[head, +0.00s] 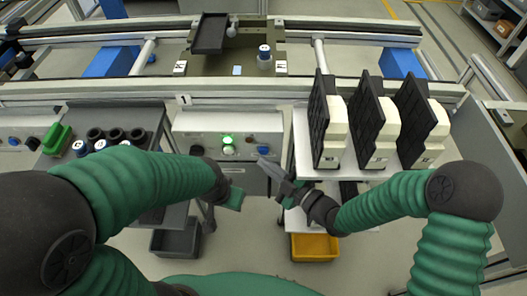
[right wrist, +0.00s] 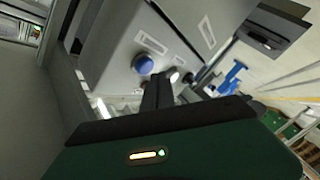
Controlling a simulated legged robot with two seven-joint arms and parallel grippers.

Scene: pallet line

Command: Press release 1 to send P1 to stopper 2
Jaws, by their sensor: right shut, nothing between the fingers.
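The grey control box (head: 264,124) stands in front of the conveyor with a lit green button (head: 228,139), a white button (head: 228,150) and a dark knob (head: 197,150). A blue button (right wrist: 142,64) shows on a grey box face in the right wrist view, beside a small label too blurred to read. My right gripper (head: 262,164) is shut and empty, its tips just below the box's right part; its fingers (right wrist: 158,92) point toward the box face. Contact cannot be told. A dark olive pallet (head: 254,44) sits on the conveyor. My left gripper (head: 234,196) is low before the box; its fingers are unclear.
A black tray (head: 210,33) and a small blue-topped part (head: 264,53) are on the pallet. Black-and-cream parts (head: 376,128) stand in a row at right. A grey table with dark cups is at left. Grey and yellow bins (head: 314,247) are below.

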